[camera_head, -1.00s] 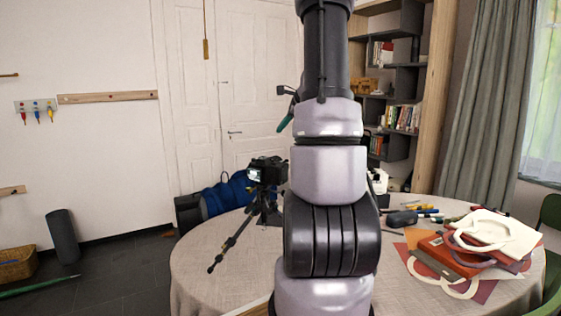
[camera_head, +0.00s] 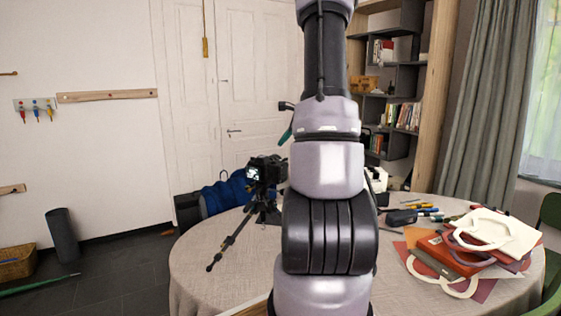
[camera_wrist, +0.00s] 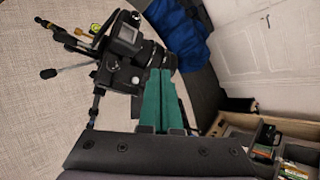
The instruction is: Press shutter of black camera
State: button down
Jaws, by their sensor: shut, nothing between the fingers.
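The black camera (camera_head: 262,171) stands on a small black tripod (camera_head: 262,207) on the round table, left of my arm in the head view. In the wrist view the camera (camera_wrist: 125,62) shows from above and tilted, with its lens pointing right. My gripper (camera_wrist: 161,76) shows there as two green fingers pressed together, with nothing between them. The fingertips overlap the lens side of the camera in the picture; I cannot tell whether they touch it. In the head view my arm hides most of the gripper; only a bit of green (camera_head: 286,136) shows.
The round table (camera_head: 205,268) has a grey cloth. Red and white folders (camera_head: 465,252), pens and a dark case (camera_head: 401,217) lie on its right side. A blue bag (camera_head: 226,194) is behind the camera. Bare cloth lies around the tripod leg.

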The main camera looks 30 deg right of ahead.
aim_at(283, 162)
jog(key=shift+f, duration=1.85)
jog(key=shift+f, duration=0.1)
dwell(0.5)
jog(key=shift+f, duration=0.3)
jog(key=shift+f, duration=0.3)
dwell(0.5)
jog(key=shift+r, duration=0.75)
jog(key=shift+r, duration=2.5)
